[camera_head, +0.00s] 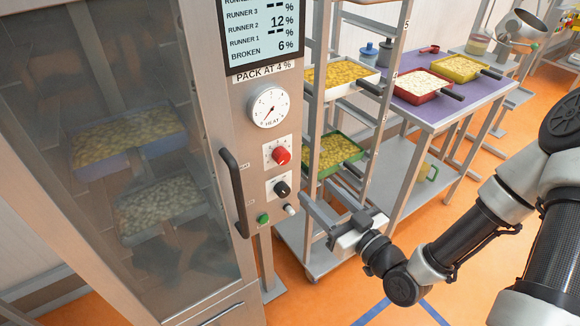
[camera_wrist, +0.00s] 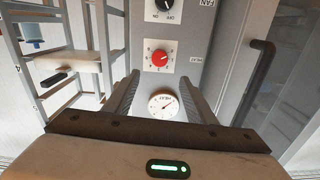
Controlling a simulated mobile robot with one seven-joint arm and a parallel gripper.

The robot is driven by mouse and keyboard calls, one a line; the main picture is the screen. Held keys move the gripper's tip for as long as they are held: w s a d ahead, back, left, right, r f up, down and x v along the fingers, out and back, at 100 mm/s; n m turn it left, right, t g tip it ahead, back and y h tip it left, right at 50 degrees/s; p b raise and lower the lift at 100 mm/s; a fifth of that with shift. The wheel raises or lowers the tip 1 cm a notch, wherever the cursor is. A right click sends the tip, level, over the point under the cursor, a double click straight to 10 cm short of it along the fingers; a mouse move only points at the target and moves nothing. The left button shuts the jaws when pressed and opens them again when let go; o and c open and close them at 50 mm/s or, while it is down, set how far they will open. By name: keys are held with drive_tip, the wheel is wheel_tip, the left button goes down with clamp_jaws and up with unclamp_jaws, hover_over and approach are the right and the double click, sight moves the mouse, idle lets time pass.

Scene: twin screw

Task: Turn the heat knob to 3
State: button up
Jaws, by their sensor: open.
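The red knob (camera_head: 281,155) sits on a white numbered plate on the grey cabinet front, beneath the round dial marked HEAT (camera_head: 268,107). In the wrist view the red knob (camera_wrist: 158,58) and the dial (camera_wrist: 163,106) show upside down; the knob's setting cannot be read with certainty. The black knob (camera_head: 281,188) is below the red one. My gripper (camera_head: 320,193) is open and empty, in front of and right of the panel, lower than the red knob. In the wrist view its fingers flank the dial, touching nothing.
A dark door handle (camera_head: 236,192) stands out left of the knobs. A green button (camera_head: 262,218) and a pale button (camera_head: 289,210) are below. A rack (camera_head: 313,90) with trays of yellow pieces and a purple-topped table (camera_head: 470,100) stand to the right. Orange floor is open in front.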

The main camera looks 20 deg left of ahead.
sight(285, 160)
drive_tip(key=b+x, duration=0.5)
drive_tip(key=x, duration=0.9)
drive_tip(key=shift+f, duration=0.1)
drive_tip(key=c, duration=1)
drive_tip(key=shift+c, duration=0.2)
